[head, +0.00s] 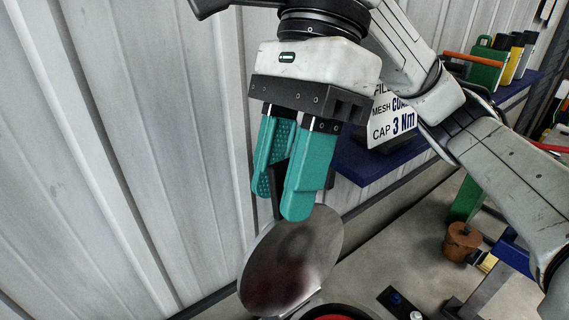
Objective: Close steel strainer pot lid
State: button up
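The steel lid (290,265) is a round, shiny disc, raised and steeply tilted at the bottom centre of the head view. Below it the rim of a dark round pot (335,308) with red inside shows, mostly cut off by the bottom edge. My gripper (281,205) has two teal fingers pointing down, spread apart, just above the lid's upper edge. The right fingertip overlaps that edge in the picture; I cannot tell whether it touches. A dark upright piece (279,190) shows between the fingers, partly hidden; I cannot tell whether it belongs to the lid.
A corrugated white wall (120,150) stands close on the left and behind. A blue shelf (365,160) holds a printed sign (391,125) and coloured containers (490,62). A brown cylinder (461,242) and small fittings lie right of the lid on a grey surface (400,245).

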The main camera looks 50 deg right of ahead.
jog(key=shift+a+f, duration=0.1)
jog(key=shift+f, duration=0.1)
jog(key=shift+c, duration=0.2)
grip_shut()
dwell(0.4)
